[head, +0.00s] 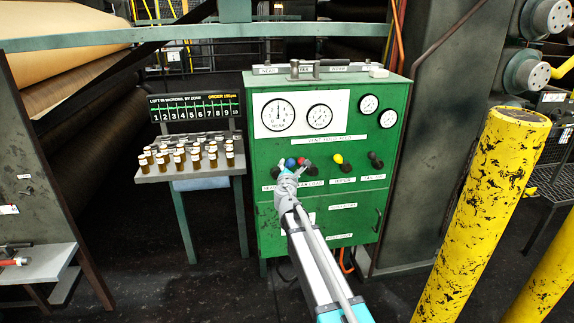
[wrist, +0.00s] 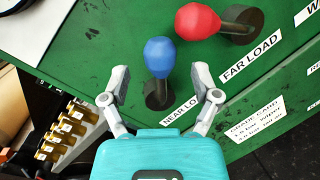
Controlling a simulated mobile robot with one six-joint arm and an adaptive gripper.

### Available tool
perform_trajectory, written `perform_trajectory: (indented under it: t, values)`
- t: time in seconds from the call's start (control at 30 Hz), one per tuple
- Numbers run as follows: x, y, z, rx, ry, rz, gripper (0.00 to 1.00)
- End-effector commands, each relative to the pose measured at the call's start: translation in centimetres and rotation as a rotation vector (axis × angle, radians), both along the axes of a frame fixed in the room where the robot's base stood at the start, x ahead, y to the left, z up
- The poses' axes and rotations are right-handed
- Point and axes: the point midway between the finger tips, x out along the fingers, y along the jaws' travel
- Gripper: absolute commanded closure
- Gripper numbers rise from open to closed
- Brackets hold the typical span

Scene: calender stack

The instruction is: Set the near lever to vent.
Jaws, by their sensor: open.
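The near lever has a blue knob (wrist: 160,55) on a dark round base (wrist: 158,97), beside a label reading NEAR LOAD (wrist: 181,108). In the head view the blue knob (head: 290,163) shows on the green panel, just above my gripper. My gripper (wrist: 161,80) is open, one finger on each side of the blue-knobbed lever, with gaps visible on both sides. In the head view my gripper (head: 287,172) partly covers the lever's base. A strip on the panel (head: 343,139) seems to begin with VENT; its text is too small to read surely.
The far lever's red knob (wrist: 198,21) is close at the right. A yellow-knobbed lever (head: 338,158) and a dark one (head: 375,158) sit further right. A rack of brown jars (head: 193,158) stands left of the cabinet, and a yellow post (head: 484,215) stands at the right.

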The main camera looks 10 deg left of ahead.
Motion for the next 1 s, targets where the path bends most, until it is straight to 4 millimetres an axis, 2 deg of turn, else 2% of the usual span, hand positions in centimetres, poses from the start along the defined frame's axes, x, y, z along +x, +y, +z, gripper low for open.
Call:
perform_trajectory:
  t: [0.03, 0.23, 0.67, 1.0]
  values:
    - [1.0, 0.1, 0.0, 0.0, 0.0, -0.001, 0.21]
    - [2.6, 0.0, 0.0, 0.0, 0.0, -0.001, 0.21]
    - [2.9, 0.0, 0.0, 0.0, 0.0, -0.001, 0.21]
    - [2.9, 0.0, 0.0, 0.0, 0.0, -0.001, 0.82]
